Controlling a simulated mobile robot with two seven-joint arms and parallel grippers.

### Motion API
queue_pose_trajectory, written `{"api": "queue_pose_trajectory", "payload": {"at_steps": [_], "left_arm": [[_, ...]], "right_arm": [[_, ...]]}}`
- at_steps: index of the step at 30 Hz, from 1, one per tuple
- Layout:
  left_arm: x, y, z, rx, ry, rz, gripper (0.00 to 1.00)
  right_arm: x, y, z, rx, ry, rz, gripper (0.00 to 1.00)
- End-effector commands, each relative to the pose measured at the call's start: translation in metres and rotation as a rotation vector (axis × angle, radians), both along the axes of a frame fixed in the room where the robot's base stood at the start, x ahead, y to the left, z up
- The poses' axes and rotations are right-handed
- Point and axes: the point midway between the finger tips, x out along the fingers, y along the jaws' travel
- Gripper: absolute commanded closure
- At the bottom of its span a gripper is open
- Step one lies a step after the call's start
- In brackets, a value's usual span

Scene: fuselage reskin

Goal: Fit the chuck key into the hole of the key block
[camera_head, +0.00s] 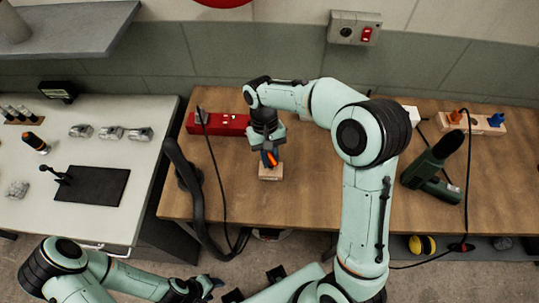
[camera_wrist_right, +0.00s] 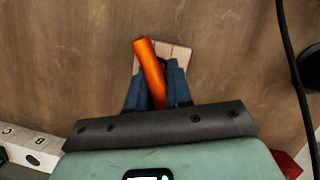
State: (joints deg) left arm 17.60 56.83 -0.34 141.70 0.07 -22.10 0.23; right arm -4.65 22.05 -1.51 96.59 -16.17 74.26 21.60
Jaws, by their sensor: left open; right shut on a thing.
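The wooden key block (camera_head: 270,174) lies on the brown workbench near the middle of the head view; it also shows in the right wrist view (camera_wrist_right: 180,52). My right gripper (camera_head: 269,157) is just above the block, its blue fingers shut on the orange chuck key (camera_head: 272,159). In the right wrist view the key (camera_wrist_right: 150,70) stands up slightly tilted between the fingers and over the block. The key's lower end and the block's hole are hidden, so I cannot tell whether the key is in the hole. My left gripper (camera_head: 210,286) is open at the lower edge, away from the bench.
A red box (camera_head: 220,124) with a dark cable lies behind and left of the block. A green power tool (camera_head: 432,170) lies to the right. A wooden holder (camera_head: 480,125) with orange and blue pieces is at the back right. The bench front is clear.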

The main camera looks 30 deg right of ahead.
Motion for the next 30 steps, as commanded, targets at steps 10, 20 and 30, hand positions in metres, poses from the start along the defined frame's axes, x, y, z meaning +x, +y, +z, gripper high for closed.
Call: {"api": "queue_pose_trajectory", "payload": {"at_steps": [10,20,30], "left_arm": [[-0.003,0.0,-0.004,0.0,0.003,0.0,0.49],[-0.004,0.0,-0.005,0.0,0.004,0.0,0.49],[-0.002,0.0,-0.003,0.0,0.002,0.0,0.49]], "right_arm": [[0.0,0.0,-0.01,0.0,0.0,0.0,1.0],[0.0,0.0,-0.013,0.0,0.0,0.0,0.51],[0.004,0.0,-0.003,0.0,-0.003,0.0,0.51]]}}
